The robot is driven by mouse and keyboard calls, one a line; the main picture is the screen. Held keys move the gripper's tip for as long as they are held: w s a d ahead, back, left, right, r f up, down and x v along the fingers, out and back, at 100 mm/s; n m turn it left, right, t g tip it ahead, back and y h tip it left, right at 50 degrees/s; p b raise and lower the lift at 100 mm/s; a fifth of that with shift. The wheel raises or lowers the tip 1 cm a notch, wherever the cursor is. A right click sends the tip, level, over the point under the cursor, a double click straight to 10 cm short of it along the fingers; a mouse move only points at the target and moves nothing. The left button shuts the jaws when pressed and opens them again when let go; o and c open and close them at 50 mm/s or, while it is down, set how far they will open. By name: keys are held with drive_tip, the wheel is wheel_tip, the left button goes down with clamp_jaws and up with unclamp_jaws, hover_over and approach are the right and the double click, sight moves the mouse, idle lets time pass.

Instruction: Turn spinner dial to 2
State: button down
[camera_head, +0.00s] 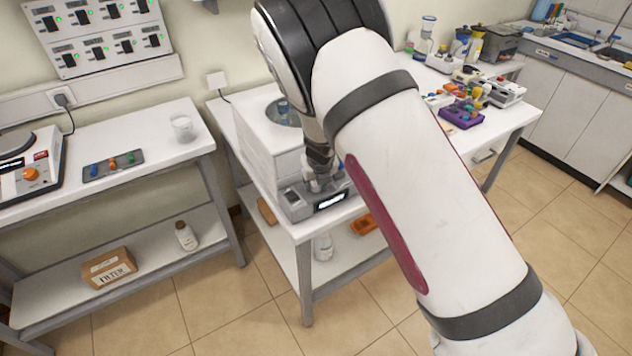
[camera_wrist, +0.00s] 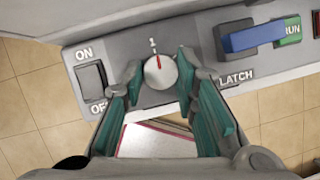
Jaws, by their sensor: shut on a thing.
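The spinner dial (camera_wrist: 161,71) is a round light-grey knob with a red pointer line, on the grey front panel of a white machine (camera_head: 262,140). In the wrist view its pointer lines up with the mark "1" above it. My gripper (camera_wrist: 158,76) is shut on the dial, one finger on each side of it. In the head view my gripper (camera_head: 318,184) reaches down to the machine's front panel, and my arm hides much of the machine's right side. No mark "2" shows in the wrist view.
On the same panel, an ON/OFF switch (camera_wrist: 91,84) sits left of the dial. A blue LATCH lever (camera_wrist: 240,38) and a green RUN button (camera_wrist: 291,32) sit to the right. A purple rack (camera_head: 461,116) and other lab items stand on the table's right part.

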drive_tip(key=m, duration=0.1)
drive_tip(key=m+h, duration=0.1)
drive_tip(key=m, duration=0.2)
drive_tip(key=shift+a+h, duration=0.25)
drive_tip(key=shift+h, duration=0.15)
drive_tip(key=shift+m+h+b, duration=0.45)
drive_tip(key=shift+m+h, duration=0.15)
drive_tip(key=shift+m, duration=1.4)
drive_tip(key=c, duration=1.3)
unclamp_jaws()
drive_tip(key=v, duration=1.2)
drive_tip(key=shift+w+a, duration=0.15)
drive_tip(key=shift+w, duration=0.1)
